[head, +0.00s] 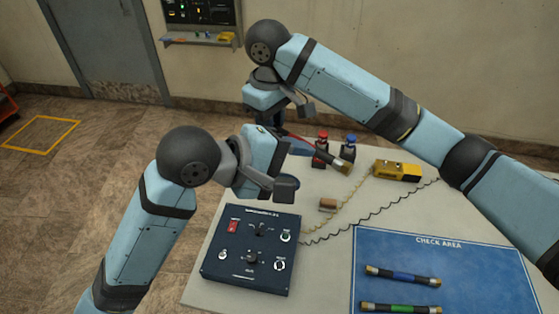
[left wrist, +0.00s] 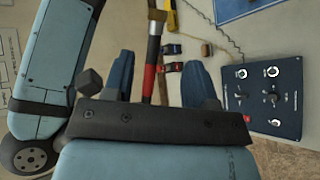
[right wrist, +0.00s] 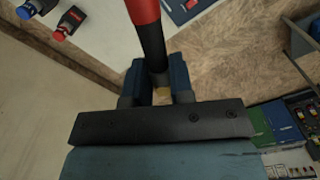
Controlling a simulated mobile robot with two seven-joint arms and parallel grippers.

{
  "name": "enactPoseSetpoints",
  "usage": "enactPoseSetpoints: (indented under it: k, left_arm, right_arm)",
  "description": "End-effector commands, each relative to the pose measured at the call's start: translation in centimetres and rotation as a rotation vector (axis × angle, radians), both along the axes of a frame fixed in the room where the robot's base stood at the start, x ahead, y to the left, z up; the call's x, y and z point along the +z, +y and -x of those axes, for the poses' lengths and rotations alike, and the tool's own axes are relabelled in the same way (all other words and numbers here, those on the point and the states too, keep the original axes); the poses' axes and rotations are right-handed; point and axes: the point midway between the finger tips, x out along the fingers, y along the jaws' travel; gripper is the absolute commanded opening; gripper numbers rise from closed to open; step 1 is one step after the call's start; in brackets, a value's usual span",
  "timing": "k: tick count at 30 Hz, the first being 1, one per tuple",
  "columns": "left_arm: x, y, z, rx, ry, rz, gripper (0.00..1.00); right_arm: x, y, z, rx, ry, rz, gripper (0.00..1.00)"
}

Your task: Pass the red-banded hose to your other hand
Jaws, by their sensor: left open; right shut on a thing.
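The red-banded hose (head: 328,155) is a short dark tube with a brass end, held off the table beyond the control box. My right gripper (right wrist: 157,78) is shut on its dark part below the red band (right wrist: 143,10), and the hose stands out from between the fingers. My left gripper (left wrist: 162,65) is open, and its two blue fingers lie on either side of the hose (left wrist: 148,80) in the left wrist view. The gap in depth between them cannot be told. In the head view, my arms partly hide the hose and both sets of fingers.
A blue check area mat (head: 450,270) holds a blue-banded hose (head: 403,275) and a green-banded hose (head: 400,308). A dark control box (head: 250,270) is at the front left. Red (head: 321,150) and blue (head: 349,148) fittings, a yellow device (head: 397,170) and a brown block (head: 328,204) stand behind.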

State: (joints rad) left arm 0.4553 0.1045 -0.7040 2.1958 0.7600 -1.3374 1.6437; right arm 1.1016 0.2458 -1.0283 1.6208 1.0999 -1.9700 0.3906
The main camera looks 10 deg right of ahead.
Motion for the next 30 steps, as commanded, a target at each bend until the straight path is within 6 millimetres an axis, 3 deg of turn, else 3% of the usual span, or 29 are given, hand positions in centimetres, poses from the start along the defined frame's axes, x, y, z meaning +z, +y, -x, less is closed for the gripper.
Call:
enactPoseSetpoints:
  k: [6, 13, 27, 30]
  left_arm:
    - [-2.1, -3.8, -1.1, -0.001, 0.002, 0.0, 0.52]
    - [-3.6, -6.7, -2.0, 0.0, 0.0, 0.0, 0.52]
    - [-4.3, -7.8, -2.4, 0.001, -0.003, 0.0, 0.52]
    - [-4.3, -7.8, -2.4, 0.0, -0.002, 0.0, 0.31]
  right_arm:
    - [0.0, 0.0, 0.0, 0.0, 0.0, 0.0, 0.0]
    - [0.0, 0.0, 0.0, 0.0, 0.0, 0.0, 0.0]
    - [0.0, 0.0, 0.0, 0.0, 0.0, 0.0, 0.0]
    - [0.0, 0.0, 0.0, 0.0, 0.0, 0.0, 0.0]
